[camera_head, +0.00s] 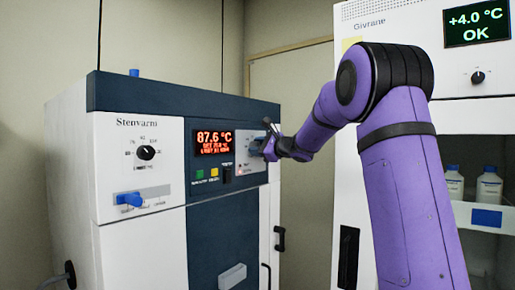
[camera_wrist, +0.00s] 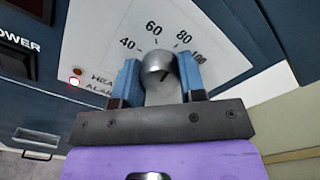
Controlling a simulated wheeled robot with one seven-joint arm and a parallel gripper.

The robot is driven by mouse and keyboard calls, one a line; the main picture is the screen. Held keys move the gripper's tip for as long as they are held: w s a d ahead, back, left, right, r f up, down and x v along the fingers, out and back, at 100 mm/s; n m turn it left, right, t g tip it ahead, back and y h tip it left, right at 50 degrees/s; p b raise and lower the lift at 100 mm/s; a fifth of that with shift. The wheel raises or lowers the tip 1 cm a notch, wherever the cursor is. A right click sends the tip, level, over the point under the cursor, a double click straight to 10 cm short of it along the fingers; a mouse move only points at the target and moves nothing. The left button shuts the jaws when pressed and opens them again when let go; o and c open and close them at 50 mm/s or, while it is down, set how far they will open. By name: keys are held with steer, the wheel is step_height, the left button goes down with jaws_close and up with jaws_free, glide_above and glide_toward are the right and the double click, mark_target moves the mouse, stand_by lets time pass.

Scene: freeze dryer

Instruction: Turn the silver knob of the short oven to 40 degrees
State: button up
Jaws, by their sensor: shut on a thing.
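The short oven (camera_head: 140,243), labelled "Stenvarni", stands at the left with a red display (camera_head: 214,142) reading 87.6 °C. The smaller lines under that figure are too blurred to read surely. In the wrist view the silver knob (camera_wrist: 158,66) sits on a white dial plate marked 40, 60, 80 and 100. My gripper (camera_wrist: 160,80) has its blue fingers shut on the knob, one on each side. The direction of the knob's pointer is not clear. In the head view my gripper (camera_head: 268,146) is at the oven's upper right panel and mostly hides the knob.
A black knob (camera_head: 146,153) and a blue handle (camera_head: 131,200) are on the oven's left panel. A lit red lamp (camera_wrist: 74,82) is beside the dial. The tall white "Givrane" unit (camera_head: 347,190) with bottles stands at the right, behind my arm.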

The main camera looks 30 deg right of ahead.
steer(key=n, duration=1.1)
steer(key=shift+f+n, duration=0.1)
steer(key=shift+n, duration=1.9)
steer(key=o, duration=0.9)
steer(key=v, duration=1.1)
